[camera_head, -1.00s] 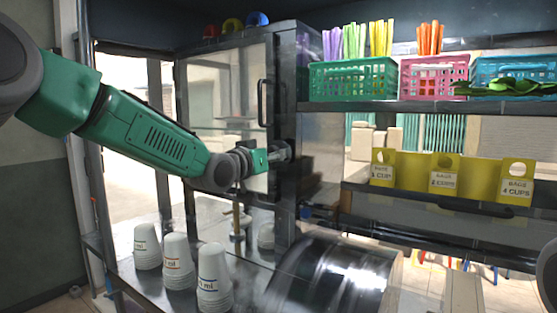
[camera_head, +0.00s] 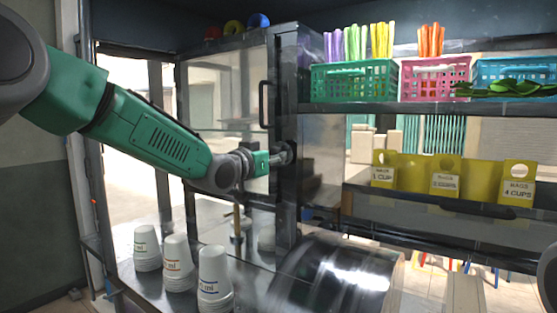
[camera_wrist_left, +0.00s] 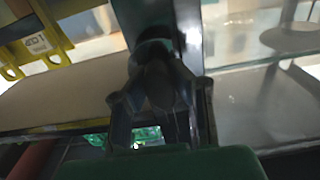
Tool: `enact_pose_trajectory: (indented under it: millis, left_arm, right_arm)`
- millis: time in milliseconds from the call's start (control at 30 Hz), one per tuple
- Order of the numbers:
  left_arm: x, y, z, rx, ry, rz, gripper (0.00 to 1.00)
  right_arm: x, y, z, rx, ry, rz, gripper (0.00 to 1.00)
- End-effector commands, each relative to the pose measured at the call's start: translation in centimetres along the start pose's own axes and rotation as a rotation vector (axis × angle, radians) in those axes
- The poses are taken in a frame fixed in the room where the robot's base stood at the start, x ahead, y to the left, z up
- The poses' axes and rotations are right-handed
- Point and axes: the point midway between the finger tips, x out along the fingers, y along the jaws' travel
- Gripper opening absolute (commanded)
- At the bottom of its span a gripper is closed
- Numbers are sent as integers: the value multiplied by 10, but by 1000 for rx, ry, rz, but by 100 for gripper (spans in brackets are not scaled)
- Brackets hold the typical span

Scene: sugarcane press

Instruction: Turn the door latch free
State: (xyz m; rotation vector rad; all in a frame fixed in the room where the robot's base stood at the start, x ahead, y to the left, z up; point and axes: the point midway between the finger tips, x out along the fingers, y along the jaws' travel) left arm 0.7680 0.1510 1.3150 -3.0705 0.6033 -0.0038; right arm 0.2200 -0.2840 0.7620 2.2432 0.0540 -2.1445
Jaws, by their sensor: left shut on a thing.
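The glass door (camera_head: 228,95) has a dark frame and a dark vertical handle (camera_head: 264,104). The latch (camera_head: 291,152) is a small dark round piece on the post at the door's right edge. My left gripper (camera_head: 281,158) reaches it from the left, with its fingers shut on it. In the left wrist view the fingers (camera_wrist_left: 160,85) come together at the dark latch (camera_wrist_left: 154,48) on the dark post. The fingers hide part of the latch, and its exact turn cannot be told. My right gripper is not in view.
Stacks of white cups (camera_head: 179,262) stand on the counter below my left arm. A shiny metal drum (camera_head: 335,280) lies below the latch. A shelf at right holds a green basket (camera_head: 352,82), a pink basket and a blue basket. Yellow bag holders (camera_head: 410,168) stand below.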

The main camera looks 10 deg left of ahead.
Motion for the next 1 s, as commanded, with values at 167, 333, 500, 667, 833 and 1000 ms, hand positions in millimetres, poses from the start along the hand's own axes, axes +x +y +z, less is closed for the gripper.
enact_pose_trajectory:
  millis: [167,333,500,667,833,1000]
  left_arm:
    - [-1,0,6,2,-12,0,0]
    - [-1,1,7,3,-14,1,0]
    - [-1,1,8,3,-16,1,0]
    - [0,1,8,3,-17,1,0]
    - [0,1,7,3,-14,1,43]
    - [3,2,6,4,-11,1,43]
  right_arm:
    - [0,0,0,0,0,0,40]
    - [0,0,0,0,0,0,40]
    - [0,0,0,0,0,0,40]
    - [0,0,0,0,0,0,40]
    - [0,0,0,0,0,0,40]
    - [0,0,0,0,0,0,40]
